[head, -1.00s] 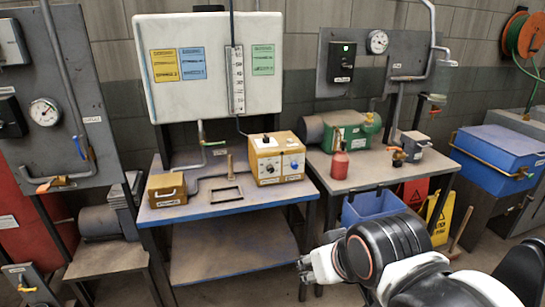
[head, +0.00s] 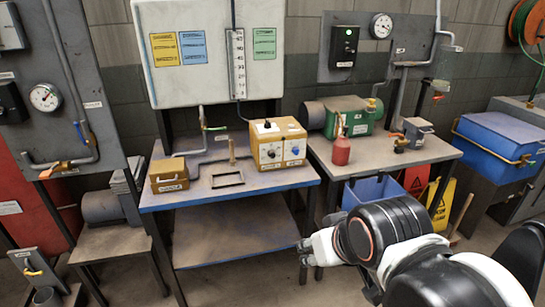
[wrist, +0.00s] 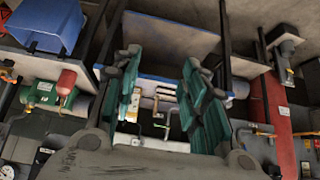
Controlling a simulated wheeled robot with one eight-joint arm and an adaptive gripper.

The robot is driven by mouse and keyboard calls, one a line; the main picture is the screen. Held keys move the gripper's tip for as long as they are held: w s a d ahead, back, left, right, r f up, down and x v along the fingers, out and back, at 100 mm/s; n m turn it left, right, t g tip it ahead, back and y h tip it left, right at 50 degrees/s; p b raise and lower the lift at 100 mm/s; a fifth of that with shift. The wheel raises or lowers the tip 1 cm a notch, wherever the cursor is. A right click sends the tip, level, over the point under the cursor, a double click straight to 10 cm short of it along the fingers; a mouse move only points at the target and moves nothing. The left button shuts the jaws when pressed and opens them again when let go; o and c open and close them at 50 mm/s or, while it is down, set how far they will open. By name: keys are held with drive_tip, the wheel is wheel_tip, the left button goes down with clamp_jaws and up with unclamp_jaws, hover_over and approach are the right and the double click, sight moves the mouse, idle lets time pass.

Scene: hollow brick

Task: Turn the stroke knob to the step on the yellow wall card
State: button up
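The yellow wall card (head: 165,49) hangs at the left of the white board; its writing is too small to read. I cannot tell which is the stroke knob. My gripper (head: 304,252) is low in front of the table, well apart from the box. In the wrist view my gripper (wrist: 155,95) has its green fingers spread wide with nothing between them.
A blue card (head: 193,48), a green card (head: 264,44) and a vertical scale (head: 236,62) are on the board. A small yellow box (head: 168,175) and a dark frame (head: 228,179) are on the table. A red bottle (head: 340,149) and blue bin (head: 368,192) are at right.

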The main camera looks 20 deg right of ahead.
sight(273, 156)
drive_tip(key=shift+o, duration=0.6)
drive_tip(key=w+a+r+t+y, duration=0.1)
drive_tip(key=w+t+y, duration=0.1)
drive_tip(key=w, duration=0.9)
drive_tip(key=w+a+r+t+y+p, duration=0.1)
drive_tip(key=w+a+t, duration=0.1)
drive_tip(key=w, duration=0.9)
drive_tip(key=w+a+r+t+y, duration=0.1)
drive_tip(key=w+r+t+y, duration=0.1)
drive_tip(key=w, duration=0.9)
drive_tip(key=w+d+f+m+t+h+p, duration=0.1)
drive_tip(key=w+d+f+m+t+h, duration=0.1)
drive_tip(key=w+d+f, duration=0.55)
drive_tip(key=w+d+f+m+t+h, duration=0.2)
drive_tip(key=w+d+f+t, duration=0.15)
drive_tip(key=f, duration=0.75)
drive_tip(key=shift+g, duration=0.35)
drive_tip(key=w+b, duration=0.3)
drive_tip(key=w, duration=0.9)
drive_tip(key=shift+w+a, duration=0.1)
drive_tip(key=shift+w, duration=0.3)
drive_tip(key=shift+w+r, duration=0.1)
drive_tip(key=shift+w, duration=0.65)
drive_tip(key=shift+c, duration=0.2)
